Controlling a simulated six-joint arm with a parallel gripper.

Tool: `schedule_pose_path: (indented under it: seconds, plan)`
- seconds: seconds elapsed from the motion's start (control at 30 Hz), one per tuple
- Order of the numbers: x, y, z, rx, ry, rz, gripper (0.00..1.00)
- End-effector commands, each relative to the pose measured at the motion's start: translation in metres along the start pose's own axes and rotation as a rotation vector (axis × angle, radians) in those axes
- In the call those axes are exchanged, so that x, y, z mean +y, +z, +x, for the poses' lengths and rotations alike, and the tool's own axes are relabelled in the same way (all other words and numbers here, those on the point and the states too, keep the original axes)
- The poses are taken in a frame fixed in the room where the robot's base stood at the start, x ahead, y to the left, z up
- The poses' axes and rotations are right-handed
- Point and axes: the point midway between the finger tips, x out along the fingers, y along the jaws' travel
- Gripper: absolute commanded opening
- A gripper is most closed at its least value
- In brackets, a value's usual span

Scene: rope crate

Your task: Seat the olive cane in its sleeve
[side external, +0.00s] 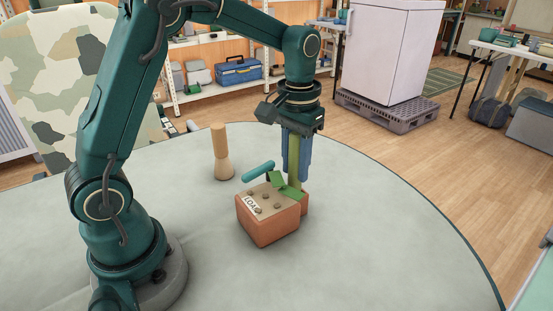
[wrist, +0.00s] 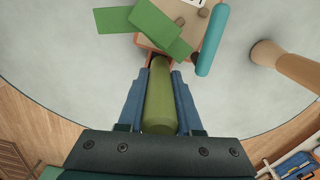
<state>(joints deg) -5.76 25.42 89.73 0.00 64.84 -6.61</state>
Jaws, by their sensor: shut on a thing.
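My gripper (side external: 297,172) has blue fingers and points down at the far right edge of the crate. It is shut on the olive cane (side external: 294,160), a thick green rod held upright between the fingers. In the wrist view the cane (wrist: 159,105) runs between both fingers toward the crate edge. Its lower end meets an orange-brown part (side external: 304,204) at the crate's side, apparently the sleeve. Green flaps and the fingers hide much of that spot, so I cannot tell how deep the end sits.
The orange-brown crate (side external: 268,232) has a tan top with a lettered label and several brown lumps. Green flaps (side external: 279,181) and a teal cylinder (side external: 258,171) lie on or beside it. A wooden peg-like post (side external: 220,152) stands behind left. The grey table is clear at front right.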

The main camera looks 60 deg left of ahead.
Motion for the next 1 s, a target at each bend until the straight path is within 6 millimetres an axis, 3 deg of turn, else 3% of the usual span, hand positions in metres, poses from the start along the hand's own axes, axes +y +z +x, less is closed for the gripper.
schedule_pose_path:
  seconds: [1.0]
  plan:
    - [0.000, 0.000, 0.012, -0.001, 0.000, 0.000, 0.00]
